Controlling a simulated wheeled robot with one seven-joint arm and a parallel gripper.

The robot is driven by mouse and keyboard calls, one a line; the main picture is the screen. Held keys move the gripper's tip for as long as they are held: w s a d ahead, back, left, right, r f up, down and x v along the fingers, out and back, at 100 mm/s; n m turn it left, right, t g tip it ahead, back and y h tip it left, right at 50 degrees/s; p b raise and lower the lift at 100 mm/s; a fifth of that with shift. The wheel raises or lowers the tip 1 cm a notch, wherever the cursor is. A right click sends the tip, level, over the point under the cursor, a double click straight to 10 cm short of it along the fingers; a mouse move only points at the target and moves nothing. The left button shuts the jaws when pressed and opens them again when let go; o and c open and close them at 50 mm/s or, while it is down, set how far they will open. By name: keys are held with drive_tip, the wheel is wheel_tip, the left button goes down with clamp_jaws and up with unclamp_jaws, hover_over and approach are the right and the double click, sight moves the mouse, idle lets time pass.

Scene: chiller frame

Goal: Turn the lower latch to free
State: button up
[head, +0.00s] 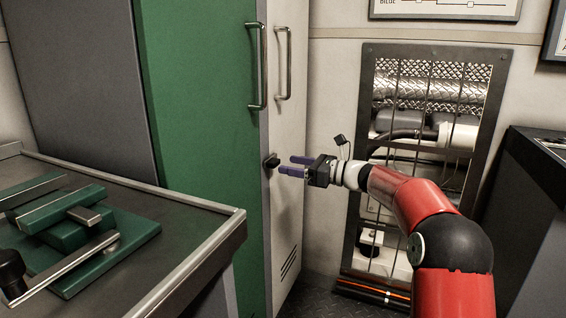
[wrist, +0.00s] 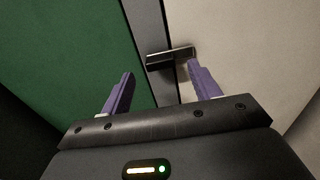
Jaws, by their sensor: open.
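The latch (head: 271,162) is a small dark handle at the seam between the green door and the pale panel, below the two bar handles. In the wrist view the latch (wrist: 170,57) lies roughly crosswise over the dark seam strip, with its right end on the pale side. My gripper (head: 287,166) has purple fingers and is open, close to the latch. In the wrist view my gripper (wrist: 160,82) has its right fingertip near the latch's right end and its left finger over the green door. I cannot tell whether the right fingertip touches the latch. No second latch shows.
The green door (head: 200,130) and pale panel (head: 287,140) carry vertical bar handles above the latch. A counter (head: 190,225) with a green vice stands at left. A grated pipe recess (head: 425,130) is behind my arm. A dark cabinet (head: 535,190) is at right.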

sight(278, 163)
drive_tip(key=shift+x, duration=1.95)
drive_tip(key=c, duration=1)
